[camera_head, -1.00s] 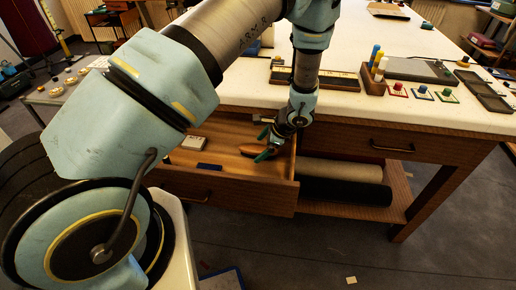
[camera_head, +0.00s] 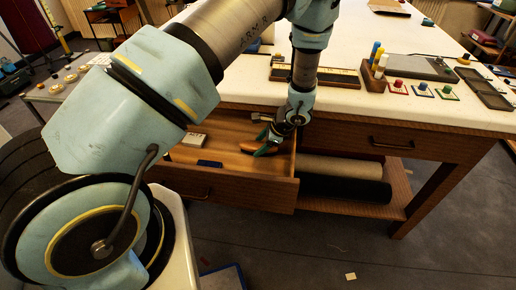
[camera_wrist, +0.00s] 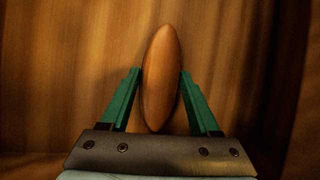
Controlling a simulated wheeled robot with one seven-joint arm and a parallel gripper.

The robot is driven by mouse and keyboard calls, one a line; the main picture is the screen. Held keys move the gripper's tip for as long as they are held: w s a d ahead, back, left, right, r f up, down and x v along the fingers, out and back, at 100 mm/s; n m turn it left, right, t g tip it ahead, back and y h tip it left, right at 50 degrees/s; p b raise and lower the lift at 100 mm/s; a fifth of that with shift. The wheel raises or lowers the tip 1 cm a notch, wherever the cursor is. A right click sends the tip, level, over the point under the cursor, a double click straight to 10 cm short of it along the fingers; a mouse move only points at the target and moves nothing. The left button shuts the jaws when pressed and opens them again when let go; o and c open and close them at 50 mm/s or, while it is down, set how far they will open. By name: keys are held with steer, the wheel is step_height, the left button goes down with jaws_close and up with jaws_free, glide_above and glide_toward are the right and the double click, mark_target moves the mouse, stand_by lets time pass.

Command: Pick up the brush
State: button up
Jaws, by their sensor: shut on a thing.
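The brush shows in the wrist view as a smooth brown oval (camera_wrist: 160,78) between the two green fingers of my gripper (camera_wrist: 161,82). The fingers touch its sides, and my gripper is shut on it. In the head view, my gripper (camera_head: 265,143) is inside the open drawer (camera_head: 225,182), near its right end. The brush (camera_head: 250,148) shows there partly behind the fingers. I see no bristles; its underside is hidden. I cannot tell whether it touches the drawer floor.
A white block (camera_head: 193,139) and a dark blue block (camera_head: 209,164) lie in the drawer to the left. The white tabletop (camera_head: 345,110) overhangs the drawer's back. Rolls (camera_head: 342,168) lie on the shelf to the right.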

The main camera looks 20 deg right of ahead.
mark_target(259, 145)
steer(key=c, duration=0.3)
steer(key=shift+r, duration=0.1)
jaws_close()
steer(key=shift+a+r+b, duration=0.1)
steer(key=shift+a+b, duration=0.05)
steer(key=shift+b, duration=0.35)
step_height(259, 145, up, 6)
steer(key=shift+w+r+b, duration=0.1)
steer(key=shift+r+b, duration=0.15)
steer(key=shift+b, duration=0.75)
steer(key=w+a+b, duration=0.3)
steer(key=a, duration=0.6)
steer(key=w+a+b, duration=0.3)
steer(key=a+b, duration=0.1)
steer(key=a, duration=0.5)
steer(key=shift+a, duration=0.4)
